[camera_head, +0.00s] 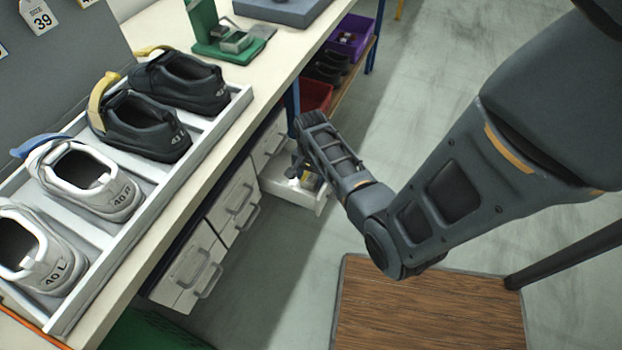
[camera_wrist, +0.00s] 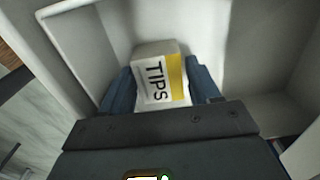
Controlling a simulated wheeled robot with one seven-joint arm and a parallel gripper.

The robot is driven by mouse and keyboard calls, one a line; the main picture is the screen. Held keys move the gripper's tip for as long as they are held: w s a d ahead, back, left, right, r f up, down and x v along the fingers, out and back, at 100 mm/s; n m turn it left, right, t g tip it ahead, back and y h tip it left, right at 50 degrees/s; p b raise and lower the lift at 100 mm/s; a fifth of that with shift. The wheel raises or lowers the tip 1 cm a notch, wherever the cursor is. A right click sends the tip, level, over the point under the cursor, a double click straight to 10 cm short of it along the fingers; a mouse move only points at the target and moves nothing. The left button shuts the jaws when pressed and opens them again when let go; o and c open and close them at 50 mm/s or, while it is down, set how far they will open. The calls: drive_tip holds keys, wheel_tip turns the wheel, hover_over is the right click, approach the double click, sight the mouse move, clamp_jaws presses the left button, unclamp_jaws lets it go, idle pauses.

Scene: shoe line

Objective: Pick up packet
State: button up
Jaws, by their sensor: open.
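The packet (camera_wrist: 160,80) is a small box with a white label reading "TIPS" and a yellow band. It sits inside an open white drawer (camera_wrist: 85,55). In the wrist view my gripper (camera_wrist: 162,84) has its two blue fingers around the packet, one on each side. The fingers are open; I cannot tell whether either touches it. In the head view the packet (camera_head: 311,182) shows small and partly hidden in the open drawer (camera_head: 280,181) below the bench, with my gripper (camera_head: 300,167) reaching down over it.
Closed drawers (camera_head: 190,270) stand along the bench beside the open one. The bench (camera_head: 262,70) bears a tray (camera_head: 205,142) of black and white shoes. A red bin (camera_head: 314,95) and a purple bin (camera_head: 350,40) stand on a low shelf behind.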

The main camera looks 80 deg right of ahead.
drive_tip(key=shift+f, duration=0.3)
drive_tip(key=shift+c, duration=0.3)
drive_tip(key=c, duration=0.7)
drive_tip(key=shift+r, duration=0.1)
